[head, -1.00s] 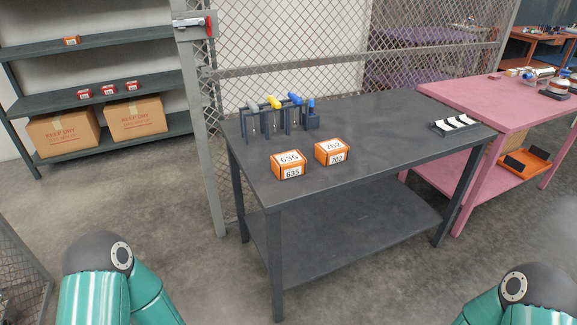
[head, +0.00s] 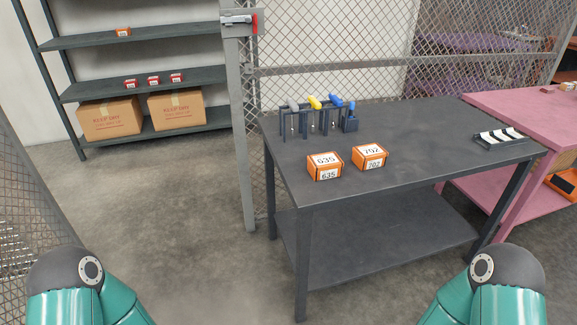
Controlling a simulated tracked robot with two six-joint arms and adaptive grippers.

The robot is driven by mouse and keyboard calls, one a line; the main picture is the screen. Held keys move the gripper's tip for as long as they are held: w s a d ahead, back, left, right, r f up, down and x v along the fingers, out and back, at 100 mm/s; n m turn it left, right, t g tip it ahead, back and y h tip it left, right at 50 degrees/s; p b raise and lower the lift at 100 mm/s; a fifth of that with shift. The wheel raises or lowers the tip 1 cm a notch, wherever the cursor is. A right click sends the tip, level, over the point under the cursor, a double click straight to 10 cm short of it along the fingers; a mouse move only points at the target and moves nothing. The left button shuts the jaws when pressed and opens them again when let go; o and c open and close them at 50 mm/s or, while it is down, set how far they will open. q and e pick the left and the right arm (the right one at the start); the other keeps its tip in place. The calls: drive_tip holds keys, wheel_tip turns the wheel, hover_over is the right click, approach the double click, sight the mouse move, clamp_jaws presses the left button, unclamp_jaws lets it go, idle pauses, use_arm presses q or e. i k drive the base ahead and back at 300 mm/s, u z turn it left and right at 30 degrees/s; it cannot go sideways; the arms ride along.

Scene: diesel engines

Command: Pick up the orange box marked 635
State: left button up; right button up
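The orange box marked 635 (head: 325,167) sits on the dark grey table (head: 420,150), near its front left corner, with white labels on its top and front. A similar orange box marked 702 (head: 370,157) stands just to its right, with a small gap between them. My two teal arms show at the lower left and lower right edges. Both grippers are out of the picture, and nothing of mine touches the boxes.
Behind the boxes stands a dark rack with yellow and blue tool handles (head: 315,103). A black tray with white pieces (head: 500,137) lies at the table's right. A pink table (head: 520,110) adjoins on the right. A mesh fence post (head: 240,150) stands left of the table.

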sight(327, 165)
drive_tip(key=z, duration=1.6)
drive_tip(key=i, duration=0.1)
drive_tip(key=u, duration=2.5)
drive_tip(key=i, duration=0.2)
drive_tip(key=u, duration=1.7)
drive_tip(key=k, duration=1.45)
drive_tip(key=u, duration=1.6)
drive_tip(key=i, duration=0.1)
drive_tip(key=z, duration=3.25)
drive_tip(key=i, duration=1)
drive_tip(key=u, duration=0.05)
